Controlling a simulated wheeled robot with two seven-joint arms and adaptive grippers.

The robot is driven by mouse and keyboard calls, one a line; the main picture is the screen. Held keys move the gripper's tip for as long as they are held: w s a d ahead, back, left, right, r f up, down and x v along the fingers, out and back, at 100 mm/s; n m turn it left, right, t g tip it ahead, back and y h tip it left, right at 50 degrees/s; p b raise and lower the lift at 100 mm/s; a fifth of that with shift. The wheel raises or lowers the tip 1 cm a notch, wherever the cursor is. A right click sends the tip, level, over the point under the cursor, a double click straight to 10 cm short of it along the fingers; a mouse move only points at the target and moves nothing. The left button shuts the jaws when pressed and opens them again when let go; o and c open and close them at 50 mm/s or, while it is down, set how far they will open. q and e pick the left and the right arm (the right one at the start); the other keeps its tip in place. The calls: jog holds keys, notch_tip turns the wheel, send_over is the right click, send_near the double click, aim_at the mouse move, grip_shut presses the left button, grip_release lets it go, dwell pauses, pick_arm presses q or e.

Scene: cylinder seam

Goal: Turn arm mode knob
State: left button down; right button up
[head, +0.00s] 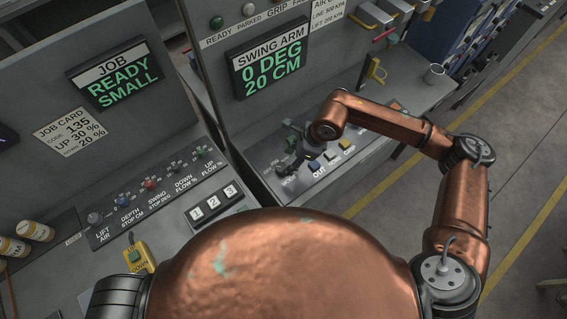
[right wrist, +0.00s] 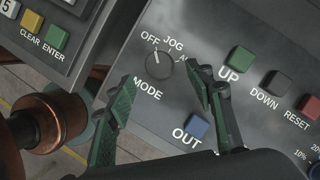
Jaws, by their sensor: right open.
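The mode knob (right wrist: 158,70) is a round dark knob on the grey panel in the right wrist view. Its white mark points up in the picture, close to the OFF label. JOG is printed beside OFF, and a third label is mostly hidden by a finger. My right gripper (right wrist: 160,80) is open, with one green-padded finger on each side of the knob; I cannot tell whether either touches it. In the head view my right gripper (head: 294,142) is over the panel by the MODE label, and the knob is not clearly visible. My left gripper is not in view.
A blue OUT button (right wrist: 197,127) sits close to the right finger. Green UP (right wrist: 240,59), dark DOWN (right wrist: 276,83) and red RESET (right wrist: 310,105) buttons lie to the right. The swing arm display (head: 267,60) reads 0 DEG, 20 CM. A mug (head: 434,74) stands on the bench.

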aim_at(282, 167)
jog(key=x, duration=0.4)
jog(key=shift+a+f, duration=0.2)
jog(key=shift+f, duration=0.3)
jog(key=shift+a+f, duration=0.1)
jog(key=shift+c, duration=0.7)
jog(key=c, duration=1)
